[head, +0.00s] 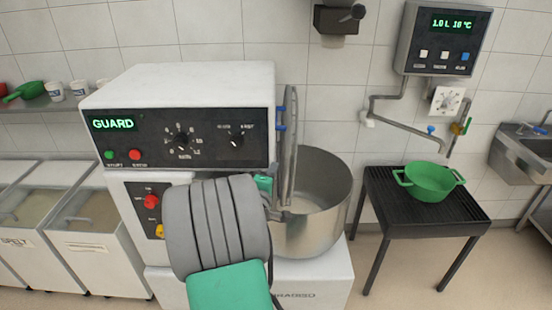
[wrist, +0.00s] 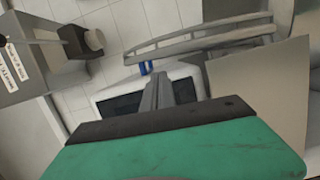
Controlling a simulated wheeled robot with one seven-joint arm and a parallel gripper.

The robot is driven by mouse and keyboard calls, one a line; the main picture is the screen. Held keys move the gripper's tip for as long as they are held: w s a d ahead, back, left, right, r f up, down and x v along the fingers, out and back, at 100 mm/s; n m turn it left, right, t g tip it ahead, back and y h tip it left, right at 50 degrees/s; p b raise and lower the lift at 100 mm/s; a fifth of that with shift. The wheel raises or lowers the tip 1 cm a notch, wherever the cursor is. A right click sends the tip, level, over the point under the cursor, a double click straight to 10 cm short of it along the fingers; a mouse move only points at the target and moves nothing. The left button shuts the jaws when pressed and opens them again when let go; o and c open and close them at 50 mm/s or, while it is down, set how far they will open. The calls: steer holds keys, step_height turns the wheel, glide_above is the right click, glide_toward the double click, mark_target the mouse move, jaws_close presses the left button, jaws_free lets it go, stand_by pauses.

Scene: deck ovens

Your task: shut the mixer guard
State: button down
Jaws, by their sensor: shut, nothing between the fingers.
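The mixer (head: 180,85) is a white machine with a dark control panel whose green display reads "GUARD". Its guard (head: 290,135) is a grey barred frame with blue parts, standing upright, nearly edge-on, at the left of the steel bowl (head: 325,195). The bowl's top is uncovered. In the wrist view the guard (wrist: 200,42) shows as curved grey bars beyond my fingers, with a blue part near them. My gripper (wrist: 160,78) is shut and empty, its tips close to that blue part; contact cannot be told. In the head view my arm hides the fingers.
A black stand (head: 425,205) with a green colander (head: 430,180) is right of the mixer. A water meter box (head: 443,40) with a pipe hangs on the wall above it. White bins (head: 95,235) stand at left, and a sink (head: 525,150) at far right.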

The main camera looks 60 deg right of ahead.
steer(key=p+x, duration=0.2)
steer(key=x, duration=0.7)
steer(key=shift+p, duration=0.3)
steer(key=shift+d+f, duration=0.1)
